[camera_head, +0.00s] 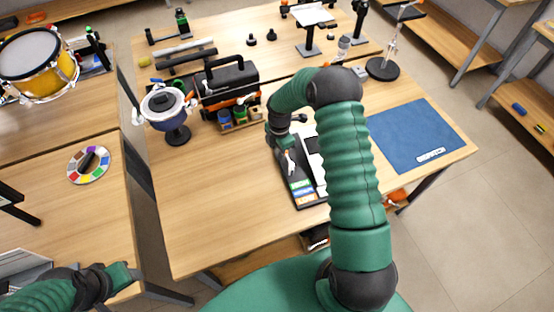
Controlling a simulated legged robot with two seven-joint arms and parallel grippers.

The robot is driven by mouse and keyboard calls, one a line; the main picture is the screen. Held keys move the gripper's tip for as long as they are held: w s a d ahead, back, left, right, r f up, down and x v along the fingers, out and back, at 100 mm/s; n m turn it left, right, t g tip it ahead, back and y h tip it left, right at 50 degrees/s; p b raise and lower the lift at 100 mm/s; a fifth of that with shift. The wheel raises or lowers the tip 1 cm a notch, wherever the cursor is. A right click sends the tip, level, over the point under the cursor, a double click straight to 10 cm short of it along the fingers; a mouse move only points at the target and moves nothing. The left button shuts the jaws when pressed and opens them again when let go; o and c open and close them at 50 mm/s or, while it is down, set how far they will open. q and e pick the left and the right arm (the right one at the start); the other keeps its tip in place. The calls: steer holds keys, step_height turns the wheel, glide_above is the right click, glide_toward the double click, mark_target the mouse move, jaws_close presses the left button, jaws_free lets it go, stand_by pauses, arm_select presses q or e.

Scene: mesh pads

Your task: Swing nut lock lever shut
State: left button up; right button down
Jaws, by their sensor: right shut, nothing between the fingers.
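My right gripper (290,163) is shut and empty. It points down over a dark tray (306,203) with coloured label strips, near the middle of the table. A white and black piece (316,160) lies beside the gripper, partly hidden by my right arm. I cannot make out a nut lock lever; it may be hidden by the arm or too small to tell. A round bowl-like device on a black stand (165,108), with small side handles, stands left of the gripper. My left gripper (134,274) is at the lower left, over the left table's edge, away from these things.
A black toolbox (229,81) stands behind the tray, with small coloured jars (238,117) before it. A blue mat (410,133) lies at right. A yellow drum (40,65) and colour wheel (88,165) are on the left tables. The table's front left is clear.

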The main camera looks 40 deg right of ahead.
steer(key=shift+d, duration=0.35)
steer(key=shift+s, duration=0.1)
steer(key=shift+s+d+p, duration=0.3)
steer(key=shift+s+d, duration=0.15)
steer(key=shift+d, duration=0.3)
steer(key=shift+a, duration=0.65)
steer(key=c, duration=1.7)
jaws_free()
